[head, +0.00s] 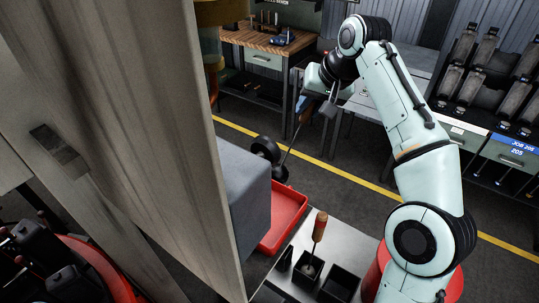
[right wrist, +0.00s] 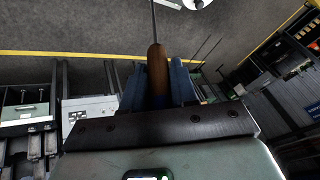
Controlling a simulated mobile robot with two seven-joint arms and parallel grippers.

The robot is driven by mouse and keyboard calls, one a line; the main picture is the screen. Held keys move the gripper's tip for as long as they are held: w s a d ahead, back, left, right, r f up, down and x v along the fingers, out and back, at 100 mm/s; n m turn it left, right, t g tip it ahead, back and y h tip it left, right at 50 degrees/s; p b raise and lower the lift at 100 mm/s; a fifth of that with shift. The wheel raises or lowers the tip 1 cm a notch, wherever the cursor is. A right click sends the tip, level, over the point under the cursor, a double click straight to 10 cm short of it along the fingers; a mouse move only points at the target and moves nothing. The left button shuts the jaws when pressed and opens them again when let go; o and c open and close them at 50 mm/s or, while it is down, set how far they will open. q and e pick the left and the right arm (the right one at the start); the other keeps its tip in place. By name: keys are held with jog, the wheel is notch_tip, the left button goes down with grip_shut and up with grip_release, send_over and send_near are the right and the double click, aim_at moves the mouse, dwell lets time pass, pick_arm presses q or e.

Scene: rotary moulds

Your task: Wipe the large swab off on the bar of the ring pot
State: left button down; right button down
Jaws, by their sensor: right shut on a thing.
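My right gripper (head: 303,106) is held up at the upper middle of the head view. In the right wrist view its blue fingers (right wrist: 158,88) are shut on the brown wooden handle of a swab (right wrist: 157,66). The swab's thin rod runs away from the fingers, and in the head view it slants down and left. The rod's far end comes near dark round parts (head: 265,149) beside a grey block; I cannot tell whether these are the swab's head. A red round vessel (head: 373,272), possibly the ring pot, is mostly hidden behind my right arm; no bar shows. My left gripper is not in view.
A grey block (head: 245,190) and a red tray (head: 286,222) lie below the rod. Another wooden-handled tool (head: 319,228) stands in black holders on a metal bench. A large pale post (head: 130,150) blocks the left. Benches and a rack stand behind.

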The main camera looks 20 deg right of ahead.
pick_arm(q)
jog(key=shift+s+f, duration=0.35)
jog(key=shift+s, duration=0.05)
pick_arm(e)
jog(key=shift+f, duration=0.5)
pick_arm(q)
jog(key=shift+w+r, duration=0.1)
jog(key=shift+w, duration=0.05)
